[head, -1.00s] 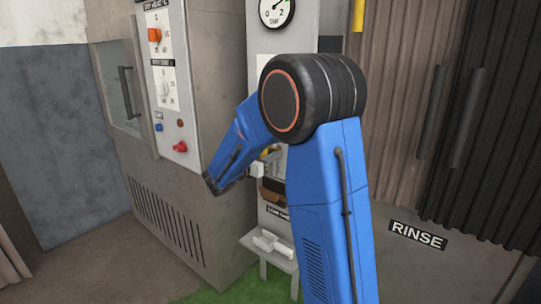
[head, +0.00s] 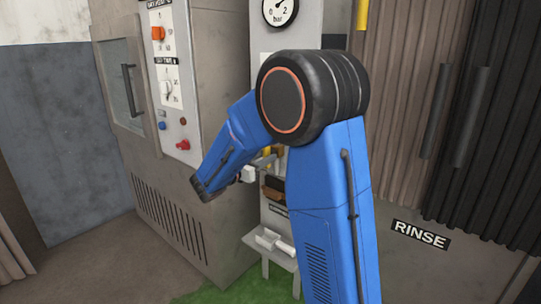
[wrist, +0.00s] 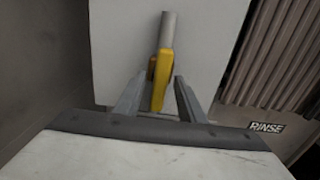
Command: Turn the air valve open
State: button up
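The air valve's yellow handle (wrist: 161,80) shows in the wrist view, below a grey pipe (wrist: 168,30) on a pale panel. My gripper (wrist: 161,76) has one finger on each side of the handle. Gaps seem to show between the handle and both fingers, so it looks open around the handle and not clamped on it. In the head view my blue arm hides most of the valve. Only a bit of yellow (head: 267,151) shows beside the arm, and my gripper is mostly hidden there.
A pressure gauge (head: 279,10) sits high on the pale panel. A cabinet with an orange knob (head: 158,33) and a red knob (head: 183,145) stands at left. A small shelf (head: 283,256) is below. A "RINSE" sign (head: 421,235) and strip curtains are at right.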

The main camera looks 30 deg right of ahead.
jog(key=v, duration=1.2)
jog(key=s+d+f+m+g+y, duration=0.25)
jog(key=s+d+m+y, duration=0.2)
jog(key=s, duration=0.55)
jog(key=s+d+f+m+g+y, duration=0.25)
jog(key=s+m, duration=0.35)
jog(key=s, duration=0.4)
jog(key=s+a+f+m+t+y, duration=0.2)
jog(key=s+a+m+t+y, duration=0.1)
jog(key=s+a+m+y, duration=0.7)
jog(key=s+a+m, duration=0.1)
jog(key=s, duration=0.3)
jog(key=shift+s+f+m+t, duration=0.3)
jog(key=shift+m, duration=0.05)
